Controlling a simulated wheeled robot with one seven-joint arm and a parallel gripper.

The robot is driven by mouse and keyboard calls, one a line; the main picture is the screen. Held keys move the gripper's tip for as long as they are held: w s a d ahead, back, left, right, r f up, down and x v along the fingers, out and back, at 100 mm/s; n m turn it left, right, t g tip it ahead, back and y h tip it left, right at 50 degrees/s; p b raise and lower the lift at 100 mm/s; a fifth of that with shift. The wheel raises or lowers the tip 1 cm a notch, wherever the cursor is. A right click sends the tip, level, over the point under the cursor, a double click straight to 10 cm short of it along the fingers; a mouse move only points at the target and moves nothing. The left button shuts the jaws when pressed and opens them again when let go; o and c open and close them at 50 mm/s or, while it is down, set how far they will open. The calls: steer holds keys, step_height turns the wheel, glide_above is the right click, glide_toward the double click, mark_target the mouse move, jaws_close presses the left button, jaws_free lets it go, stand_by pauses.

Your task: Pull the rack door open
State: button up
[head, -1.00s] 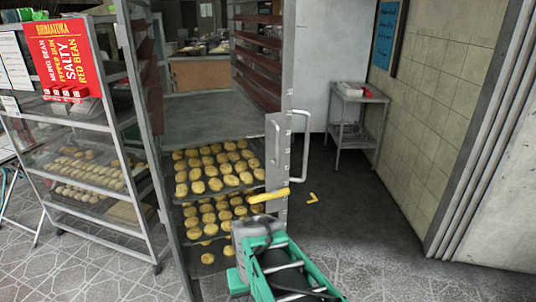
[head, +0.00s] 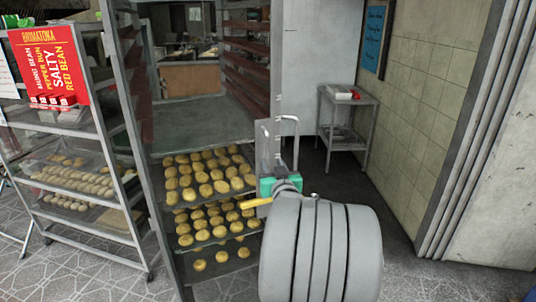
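The tall rack has a grey metal frame (head: 142,140) and holds trays of round yellow buns (head: 207,172). At its right edge is an upright pale bar handle (head: 296,140). My gripper (head: 268,187), teal with grey parts, is at this right edge, just below the handle and beside the lever. My large grey wrist covers the lower part of the edge. The fingers are hidden, so I cannot tell whether they touch the handle or how far the door stands open.
A shelf cart (head: 75,220) with trays of buns and a red sign (head: 50,65) stands close on the left. A small metal table (head: 346,125) stands by the tiled wall (head: 440,95) at the back right. Floor is clear between rack and wall.

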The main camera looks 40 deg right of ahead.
mark_target(268, 153)
steer(key=p+x, duration=0.2)
steer(key=x, duration=0.6)
steer(key=shift+s, duration=0.1)
steer(key=shift+c, duration=0.3)
jaws_close()
steer(key=shift+r, duration=0.1)
stand_by(0.7)
